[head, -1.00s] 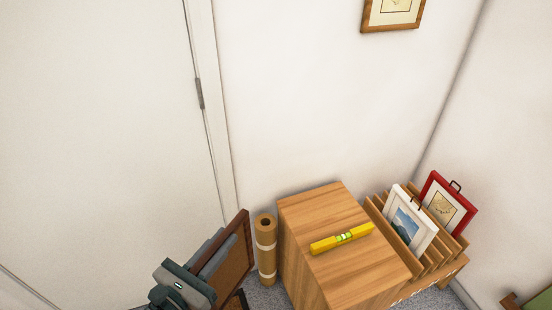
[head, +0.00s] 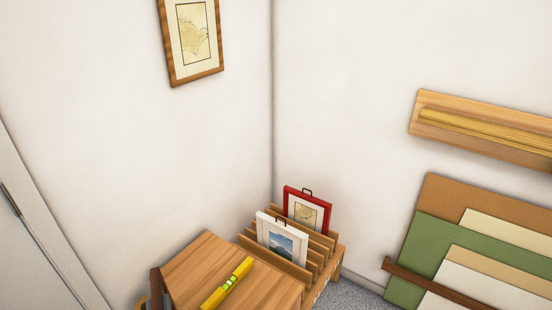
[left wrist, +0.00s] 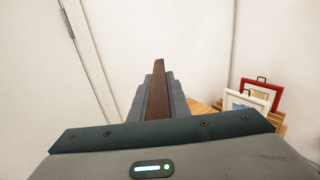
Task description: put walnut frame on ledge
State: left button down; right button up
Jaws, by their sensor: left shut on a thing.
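The walnut frame (left wrist: 158,90) is dark brown and shows edge-on in the left wrist view, upright between the grey fingers of my left gripper (left wrist: 157,100). The gripper is shut on it. In the head view only a dark strip of the walnut frame (head: 155,287) shows at the bottom edge, left of the wooden cabinet; the rest is cut off. The ledge (head: 480,128) is a light wooden shelf on the right wall, with no frame on it. My right gripper is not in view.
The cabinet (head: 200,262) bears a yellow spirit level (head: 228,283). Beside it a slotted rack (head: 325,262) holds a white frame (head: 281,243) and a red frame (head: 307,212). Coloured boards (head: 440,235) lean below the ledge behind a brown rail. A map print (head: 193,40) hangs left.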

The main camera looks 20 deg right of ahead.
aim_at(476, 125)
jog(key=k+l+z, duration=0.25)
jog(key=l+z, duration=0.15)
jog(key=l, duration=0.85)
jog(key=l+z, duration=0.35)
jog(key=l, duration=0.95)
jog(key=l+z, duration=0.4)
jog(key=l, duration=0.95)
